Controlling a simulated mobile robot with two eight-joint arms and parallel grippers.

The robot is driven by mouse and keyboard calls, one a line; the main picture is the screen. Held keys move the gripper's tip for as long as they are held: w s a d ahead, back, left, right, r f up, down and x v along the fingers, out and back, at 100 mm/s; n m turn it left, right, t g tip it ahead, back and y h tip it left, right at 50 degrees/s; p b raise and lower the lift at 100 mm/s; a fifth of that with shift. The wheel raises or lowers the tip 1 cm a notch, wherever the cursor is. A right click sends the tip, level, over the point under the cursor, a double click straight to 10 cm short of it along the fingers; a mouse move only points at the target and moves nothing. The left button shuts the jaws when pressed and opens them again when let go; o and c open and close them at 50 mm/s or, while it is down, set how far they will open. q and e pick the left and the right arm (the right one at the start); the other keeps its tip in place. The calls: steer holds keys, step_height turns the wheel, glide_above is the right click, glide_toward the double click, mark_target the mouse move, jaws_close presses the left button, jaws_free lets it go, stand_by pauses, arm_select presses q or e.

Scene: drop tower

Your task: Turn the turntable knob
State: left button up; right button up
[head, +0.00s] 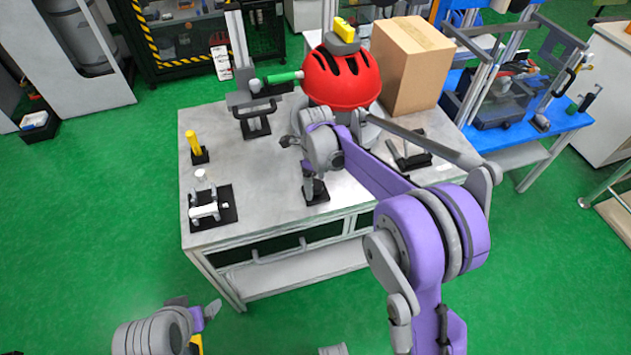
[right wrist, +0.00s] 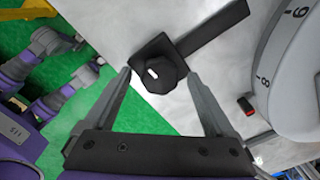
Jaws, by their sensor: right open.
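The black knob (right wrist: 158,74), with a white mark on its face, sits on a black base plate in the right wrist view. My right gripper (right wrist: 156,70) is open, its two fingertips on either side of the knob with a visible gap to each. In the head view my right gripper (head: 312,180) points down at the table's front middle, above a black base (head: 317,196); the knob itself is mostly hidden there. A grey round part with numbers (right wrist: 300,75) is beside the knob's plate.
The table's front left is partly clear.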

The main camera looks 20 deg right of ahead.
steer(key=c, duration=1.4)
steer(key=shift+o, duration=0.2)
steer(key=n, duration=0.4)
steer(key=shift+n+b, duration=0.3)
steer(key=shift+n, duration=0.1)
steer(key=n, duration=1)
steer(key=shift+b, duration=0.4)
steer(key=shift+n, duration=2.8)
